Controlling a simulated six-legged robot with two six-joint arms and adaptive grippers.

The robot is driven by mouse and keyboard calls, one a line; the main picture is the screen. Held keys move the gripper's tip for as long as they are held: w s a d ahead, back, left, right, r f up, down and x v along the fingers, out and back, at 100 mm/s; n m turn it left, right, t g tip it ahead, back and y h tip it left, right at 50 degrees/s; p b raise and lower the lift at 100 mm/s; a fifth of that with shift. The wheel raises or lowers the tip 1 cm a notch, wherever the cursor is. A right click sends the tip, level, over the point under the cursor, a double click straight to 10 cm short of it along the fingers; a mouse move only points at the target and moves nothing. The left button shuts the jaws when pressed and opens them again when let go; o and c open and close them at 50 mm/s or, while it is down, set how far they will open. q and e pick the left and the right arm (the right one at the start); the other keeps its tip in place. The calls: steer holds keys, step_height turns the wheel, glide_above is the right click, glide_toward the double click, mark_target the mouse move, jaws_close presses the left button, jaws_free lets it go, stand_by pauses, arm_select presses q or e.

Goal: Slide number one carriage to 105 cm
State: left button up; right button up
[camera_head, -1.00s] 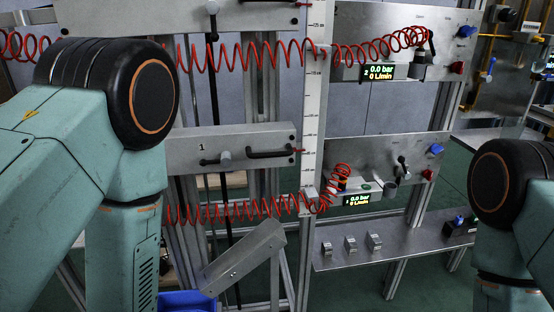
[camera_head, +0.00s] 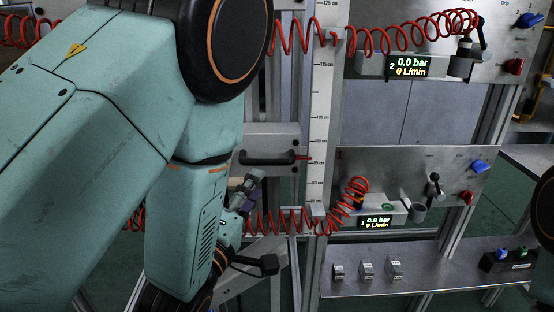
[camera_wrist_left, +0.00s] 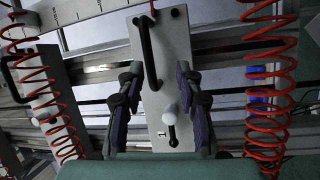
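Number one carriage (camera_head: 270,138) is a grey metal plate with a black bar handle (camera_head: 268,158), partly hidden behind my left arm in the head view. A red pointer at its right edge faces the upright cm scale (camera_head: 319,110), near the 95 cm mark; the exact reading is too small to tell. In the left wrist view the plate (camera_wrist_left: 172,50) shows its "1", the handle (camera_wrist_left: 150,50) and a white-knobbed lever (camera_wrist_left: 169,115). My left gripper (camera_wrist_left: 160,88) is open in front of the plate, fingers spread either side. It shows partly in the head view (camera_head: 243,197). My right gripper is out of view.
Red coiled hoses (camera_head: 285,223) hang beside the carriage and cross to the panels. The lower panel display (camera_head: 376,222) reads 0.0 bar; so does the upper one (camera_head: 408,66). A metal shelf (camera_head: 430,280) with small blocks stands lower right.

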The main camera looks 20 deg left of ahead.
mark_target(265, 164)
arm_select(q)
steer(key=shift+n+t, duration=0.3)
steer(key=shift+n, duration=0.4)
steer(key=w+r, duration=0.1)
steer(key=w, duration=0.3)
steer(key=w+d+r, duration=0.1)
steer(key=w, duration=0.1)
steer(key=shift+r+b, duration=0.3)
steer(key=shift+b, duration=0.05)
steer(key=shift+w+a+f, duration=0.1)
steer(key=shift+w+f, duration=0.05)
steer(key=shift+w, duration=0.25)
steer(key=shift+s, duration=0.25)
steer(key=c, duration=0.4)
steer(key=shift+w, duration=0.15)
jaws_close()
